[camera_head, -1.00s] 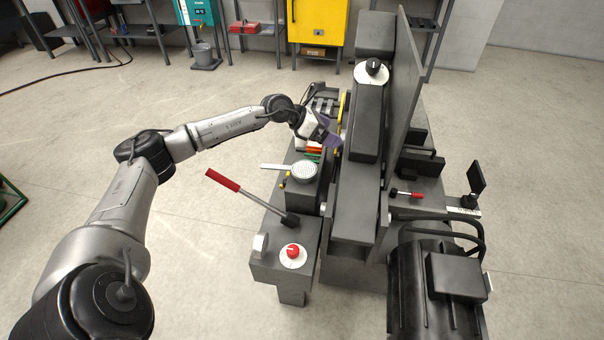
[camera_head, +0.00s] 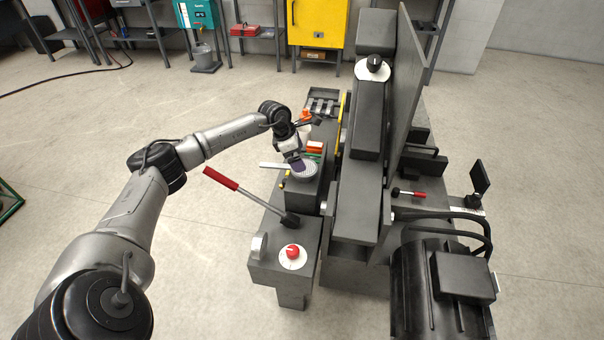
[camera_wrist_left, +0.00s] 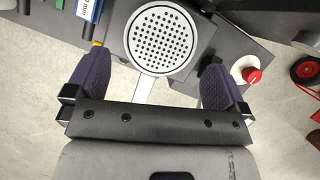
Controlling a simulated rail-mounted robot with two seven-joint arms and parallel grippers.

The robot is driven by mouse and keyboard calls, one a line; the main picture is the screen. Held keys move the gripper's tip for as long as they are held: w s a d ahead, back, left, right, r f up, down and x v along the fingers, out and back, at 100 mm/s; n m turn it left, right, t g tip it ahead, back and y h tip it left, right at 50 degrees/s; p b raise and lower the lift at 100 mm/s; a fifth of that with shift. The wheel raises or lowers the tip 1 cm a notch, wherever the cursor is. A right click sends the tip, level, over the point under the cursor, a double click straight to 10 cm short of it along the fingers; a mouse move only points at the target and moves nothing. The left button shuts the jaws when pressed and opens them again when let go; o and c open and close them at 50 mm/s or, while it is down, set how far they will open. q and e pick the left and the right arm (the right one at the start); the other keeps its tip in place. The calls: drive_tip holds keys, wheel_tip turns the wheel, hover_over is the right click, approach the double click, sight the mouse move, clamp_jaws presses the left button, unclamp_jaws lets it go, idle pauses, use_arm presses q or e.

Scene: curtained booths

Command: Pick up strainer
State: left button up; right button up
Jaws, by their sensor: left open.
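The strainer (camera_head: 307,171) is a round, light metal disc with many holes and a flat pale handle (camera_head: 271,166). It lies on a dark grey block of the machine, its handle pointing left in the head view. My left gripper (camera_head: 299,166) is directly over the strainer and hides part of it. In the left wrist view the strainer (camera_wrist_left: 161,40) lies beyond and between the two purple fingers of my left gripper (camera_wrist_left: 154,88), which are spread wide and empty. The handle (camera_wrist_left: 143,90) runs back toward the palm. My right gripper is not in view.
A lever with a red grip (camera_head: 221,179) rises just in front of the strainer. A red knob (camera_head: 293,252) sits on the machine's near end. The tall machine body (camera_head: 357,200) stands close on the right. Small coloured items (camera_head: 314,148) lie behind the strainer.

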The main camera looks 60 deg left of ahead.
use_arm(q)
drive_tip(key=shift+w+d+f, duration=0.1)
drive_tip(key=shift+w+f, duration=0.1)
drive_tip(key=shift+f, duration=0.4)
drive_tip(key=b+x, duration=0.3)
drive_tip(key=x, duration=0.1)
drive_tip(key=shift+d+f, duration=0.15)
drive_tip(key=shift+w+f, duration=0.2)
drive_tip(key=shift+f, duration=0.1)
drive_tip(key=shift+c, duration=0.2)
drive_tip(key=c, duration=0.6)
drive_tip(key=shift+o, duration=0.2)
drive_tip(key=shift+r, duration=0.1)
wheel_tip(320, 180, up, 13)
drive_tip(key=p, duration=0.7)
